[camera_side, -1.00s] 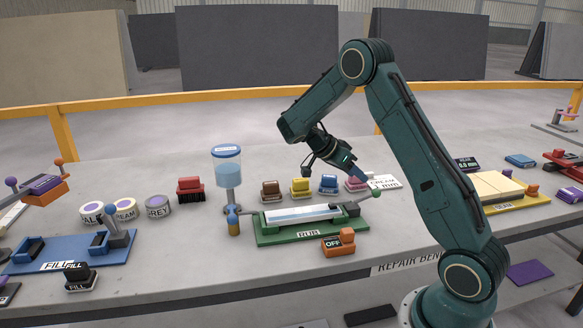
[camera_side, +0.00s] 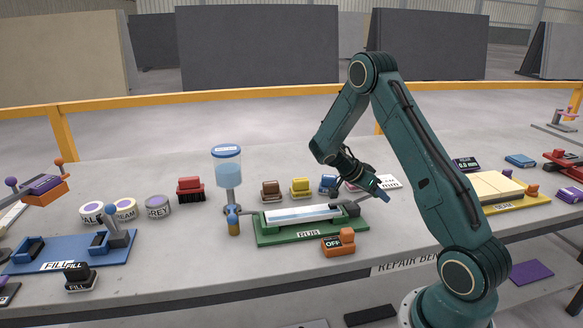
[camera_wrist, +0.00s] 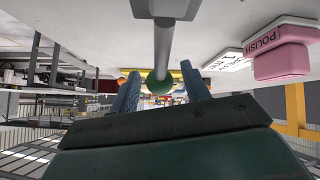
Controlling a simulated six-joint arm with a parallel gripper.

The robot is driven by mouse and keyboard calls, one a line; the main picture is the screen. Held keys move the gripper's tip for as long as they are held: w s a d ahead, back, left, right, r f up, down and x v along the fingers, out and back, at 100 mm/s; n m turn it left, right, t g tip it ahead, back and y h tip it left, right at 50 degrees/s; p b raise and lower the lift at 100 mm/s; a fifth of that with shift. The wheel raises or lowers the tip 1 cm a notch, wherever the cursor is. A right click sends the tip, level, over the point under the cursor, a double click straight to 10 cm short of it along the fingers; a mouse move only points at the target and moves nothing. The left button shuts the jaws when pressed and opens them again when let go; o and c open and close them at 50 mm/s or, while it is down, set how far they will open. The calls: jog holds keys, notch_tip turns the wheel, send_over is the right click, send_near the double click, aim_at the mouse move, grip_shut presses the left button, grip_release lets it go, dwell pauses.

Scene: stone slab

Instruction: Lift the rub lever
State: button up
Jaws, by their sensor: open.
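The RUB fixture is a green base (camera_side: 270,238) holding a pale slab strip (camera_side: 300,215), with a dark lever pivot block (camera_side: 347,208) at its right end. The rub lever (camera_wrist: 164,45) is a grey rod with a green ball knob (camera_wrist: 159,83). In the wrist view the rod and knob lie between my two blue fingers, with gaps on both sides. My gripper (camera_wrist: 160,72) is open around the lever. In the side view my gripper (camera_side: 381,192) is just right of the pivot block and hides the knob.
A pink POLISH block (camera_wrist: 282,50) is close beside the lever. An orange OFF switch (camera_side: 338,242) stands in front of the base. A water dispenser (camera_side: 228,170) is at its left. Yellow (camera_side: 301,187) and brown (camera_side: 270,190) blocks stand behind.

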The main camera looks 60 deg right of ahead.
grip_shut()
dwell(0.3)
jog(key=shift+w+a+r+g+h, duration=0.1)
jog(key=shift+r+g+h, duration=0.35)
jog(key=shift+g+h, duration=0.05)
grip_release()
jog(key=v, duration=1.4)
